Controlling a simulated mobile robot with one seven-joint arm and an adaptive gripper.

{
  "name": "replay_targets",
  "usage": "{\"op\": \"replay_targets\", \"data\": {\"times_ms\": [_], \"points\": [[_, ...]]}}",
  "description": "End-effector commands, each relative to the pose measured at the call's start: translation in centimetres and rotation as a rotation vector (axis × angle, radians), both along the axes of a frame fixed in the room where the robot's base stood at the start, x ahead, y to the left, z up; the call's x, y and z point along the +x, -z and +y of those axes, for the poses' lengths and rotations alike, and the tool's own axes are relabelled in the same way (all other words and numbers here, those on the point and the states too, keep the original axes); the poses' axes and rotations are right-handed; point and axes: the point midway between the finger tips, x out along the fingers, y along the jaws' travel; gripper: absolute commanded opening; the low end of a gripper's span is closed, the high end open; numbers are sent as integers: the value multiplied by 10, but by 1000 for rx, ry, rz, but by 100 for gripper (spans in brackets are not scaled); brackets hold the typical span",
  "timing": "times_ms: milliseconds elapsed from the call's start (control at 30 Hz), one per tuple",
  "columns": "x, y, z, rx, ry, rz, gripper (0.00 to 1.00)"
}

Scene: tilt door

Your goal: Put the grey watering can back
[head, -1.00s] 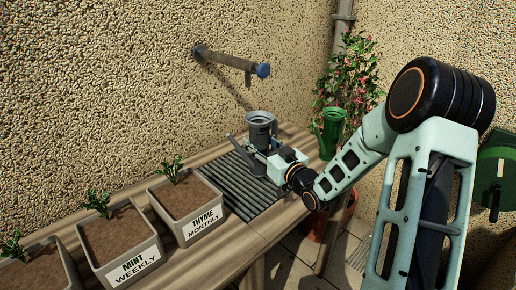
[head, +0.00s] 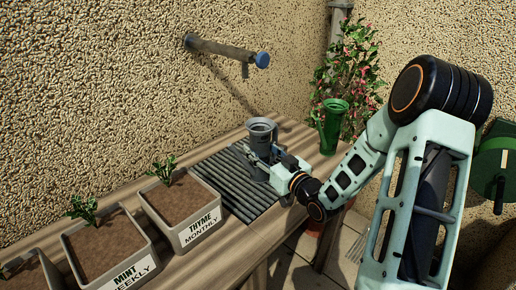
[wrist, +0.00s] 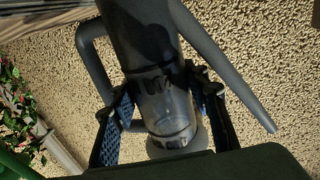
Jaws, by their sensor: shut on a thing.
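The grey watering can (head: 261,137) is upright over the dark slatted rack on the bench; I cannot tell whether its base touches the slats. My gripper (head: 262,160) reaches it from the right and is shut on its body. In the wrist view, the two fingers lie on either side of the grey can (wrist: 145,35). Its handle is at left and its long spout points down to the right in that view. The can's lower part is partly hidden by my gripper. The slatted rack (head: 235,188) is bare around the can.
A green can (head: 333,120) stands at the bench's right end, by a flowering plant (head: 345,65). Planters labelled thyme (head: 200,234) and mint (head: 130,272) line the left. A pipe with a blue-capped tap (head: 225,50) juts from the wall above. A green hose reel (head: 492,165) is at right.

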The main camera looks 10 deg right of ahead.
Motion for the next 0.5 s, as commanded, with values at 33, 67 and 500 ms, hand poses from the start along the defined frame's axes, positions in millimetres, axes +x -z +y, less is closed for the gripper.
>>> {"op": "replay_targets", "data": {"times_ms": [33, 67, 500], "points": [[0, -1, 0, 0, 0, -3, 2], [0, -1, 0, 0, 0, -3, 2], [0, 3, 0, 1, 0, 0, 60]]}}
